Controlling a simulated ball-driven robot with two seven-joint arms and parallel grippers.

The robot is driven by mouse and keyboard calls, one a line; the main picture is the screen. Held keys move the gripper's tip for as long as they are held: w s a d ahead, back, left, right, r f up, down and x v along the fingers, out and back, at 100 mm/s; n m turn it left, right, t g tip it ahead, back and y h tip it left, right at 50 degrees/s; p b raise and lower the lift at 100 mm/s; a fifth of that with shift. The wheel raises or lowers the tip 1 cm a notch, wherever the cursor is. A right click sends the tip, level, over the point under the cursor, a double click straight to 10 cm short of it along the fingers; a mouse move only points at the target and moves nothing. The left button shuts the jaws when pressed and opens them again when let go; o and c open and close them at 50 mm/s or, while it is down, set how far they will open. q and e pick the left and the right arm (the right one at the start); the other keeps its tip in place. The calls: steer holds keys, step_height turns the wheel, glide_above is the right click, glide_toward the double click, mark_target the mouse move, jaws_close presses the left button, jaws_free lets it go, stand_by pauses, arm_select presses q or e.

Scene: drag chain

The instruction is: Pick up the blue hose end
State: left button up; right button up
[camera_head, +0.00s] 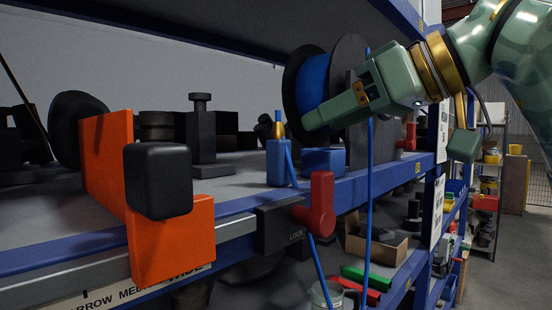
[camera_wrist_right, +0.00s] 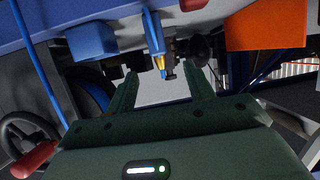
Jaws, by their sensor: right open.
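The blue hose end (camera_head: 279,160) stands upright near the front edge of the shelf, with a gold tip (camera_head: 278,127) on top. The wrist view shows the hose end (camera_wrist_right: 154,32) too, its gold tip pointing down between the fingers of my right gripper (camera_wrist_right: 165,78). That gripper is open, with one finger on each side of the tip and nothing held. In the head view my right gripper (camera_head: 312,118) is just right of the gold tip; its far finger is unclear there. I cannot tell whether any finger touches the hose end. My left gripper is not in view.
A reel of blue hose (camera_head: 313,84) stands behind the right gripper, and a blue hose (camera_head: 368,215) hangs in front of the shelf. A blue block (camera_head: 322,161) and a red handle (camera_head: 320,204) are close by. An orange bracket (camera_head: 172,240) stands at left.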

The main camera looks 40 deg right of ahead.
mark_target(284, 138)
steer(key=x, duration=0.5)
steer(key=shift+w, duration=0.15)
steer(key=x, duration=0.5)
steer(key=shift+w+d+r, duration=0.1)
steer(key=shift+w+r, duration=0.1)
steer(key=shift+w, duration=0.05)
steer(key=shift+s, duration=0.1)
steer(key=c, duration=1.1)
